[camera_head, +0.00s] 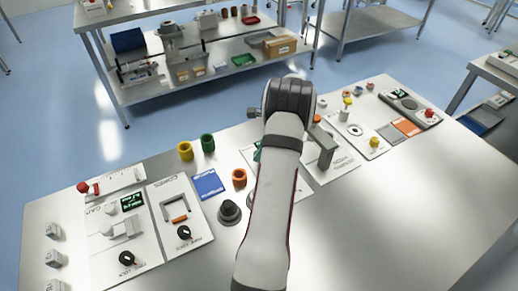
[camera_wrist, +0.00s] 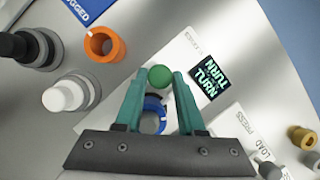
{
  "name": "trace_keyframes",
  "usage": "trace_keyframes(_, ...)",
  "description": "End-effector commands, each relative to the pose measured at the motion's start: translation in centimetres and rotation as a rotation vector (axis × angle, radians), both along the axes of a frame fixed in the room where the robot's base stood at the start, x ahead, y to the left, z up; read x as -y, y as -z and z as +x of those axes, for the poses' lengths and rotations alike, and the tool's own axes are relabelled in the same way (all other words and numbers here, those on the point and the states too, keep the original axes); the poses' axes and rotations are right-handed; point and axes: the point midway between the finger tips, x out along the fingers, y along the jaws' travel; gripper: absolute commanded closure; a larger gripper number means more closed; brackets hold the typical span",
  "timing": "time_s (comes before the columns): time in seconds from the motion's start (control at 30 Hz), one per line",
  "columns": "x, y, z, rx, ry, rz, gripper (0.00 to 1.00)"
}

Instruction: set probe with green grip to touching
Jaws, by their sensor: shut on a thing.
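The probe's round green grip (camera_wrist: 159,77) shows in the wrist view between the tips of my gripper's teal fingers (camera_wrist: 162,80). My gripper is shut on it. A blue ring (camera_wrist: 153,113) sits below the grip in the picture, between the fingers; how it joins the probe is not clear. The probe's tip and what it may touch are hidden. A white panel (camera_wrist: 185,50) with a dark display (camera_wrist: 208,75) reading "TURN" lies around the grip.
An orange ring (camera_wrist: 105,45), a white knob (camera_wrist: 65,95) and a black knob (camera_wrist: 35,45) stand left of the gripper. A yellow ring (camera_wrist: 300,138) is at the right. In the head view, yellow (camera_head: 185,151) and green (camera_head: 207,143) cups stand near the table's far edge.

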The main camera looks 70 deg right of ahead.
Motion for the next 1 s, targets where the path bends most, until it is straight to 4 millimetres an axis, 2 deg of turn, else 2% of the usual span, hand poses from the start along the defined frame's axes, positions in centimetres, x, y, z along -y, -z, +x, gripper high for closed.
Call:
trace_keyframes(0.03,-0.4,0.2,-0.2,-0.003,-0.001,0.015,1.0)
trace_keyframes(0.07,-0.4,0.2,-0.2,-0.003,-0.001,0.015,0.56)
trace_keyframes(0.2,-0.4,0.2,-0.2,-0.003,0.0,0.014,0.31)
trace_keyframes(0.57,-0.2,-0.4,-0.3,-0.002,0.0,0.009,0.31)
trace_keyframes(0.67,-0.2,-2.1,-1.1,-0.002,0.001,0.006,0.31)
trace_keyframes(0.9,-0.1,-9.2,-4.0,-0.002,0.001,0.005,0.31)
trace_keyframes(1.0,-0.2,-11.6,-5.0,-0.003,0.002,0.006,0.31)
